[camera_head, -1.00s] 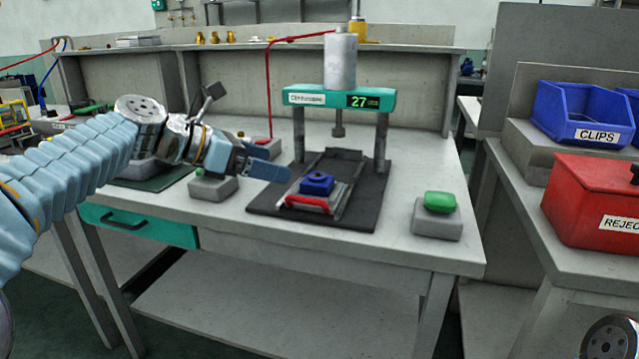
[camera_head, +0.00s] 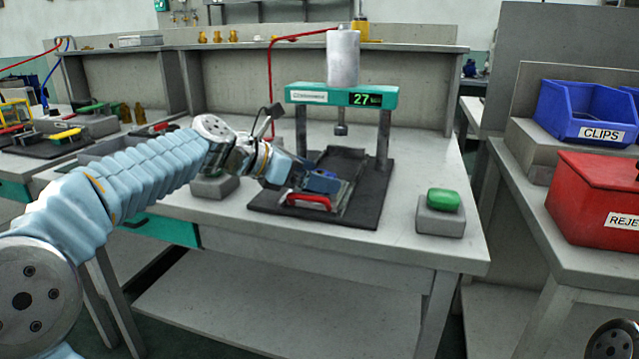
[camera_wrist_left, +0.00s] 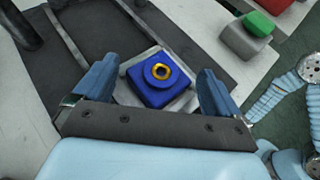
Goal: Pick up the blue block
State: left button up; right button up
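The blue block (camera_wrist_left: 159,76) has a round raised top with a yellow ring and sits on a grey metal plate (camera_wrist_left: 186,101) in the press fixture. In the head view the block is largely hidden behind my left gripper (camera_head: 318,178). In the left wrist view my left gripper (camera_wrist_left: 157,88) is open, with one blue finger on each side of the block and a visible gap at each side. Whether the fingertips are down at the block's height is hard to tell. My right gripper is not in view.
The press (camera_head: 341,96) shows 27 and its ram hangs above the black mat (camera_head: 365,205). A red handle (camera_head: 308,201) is at the fixture's front. A green button (camera_head: 443,199) on a grey box stands to the right. A blue CLIPS bin (camera_head: 583,108) and red REJECT box (camera_head: 590,190) are further right.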

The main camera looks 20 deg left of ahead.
pick_arm(q)
jog(key=shift+r, duration=0.1)
jog(key=c, duration=1.1)
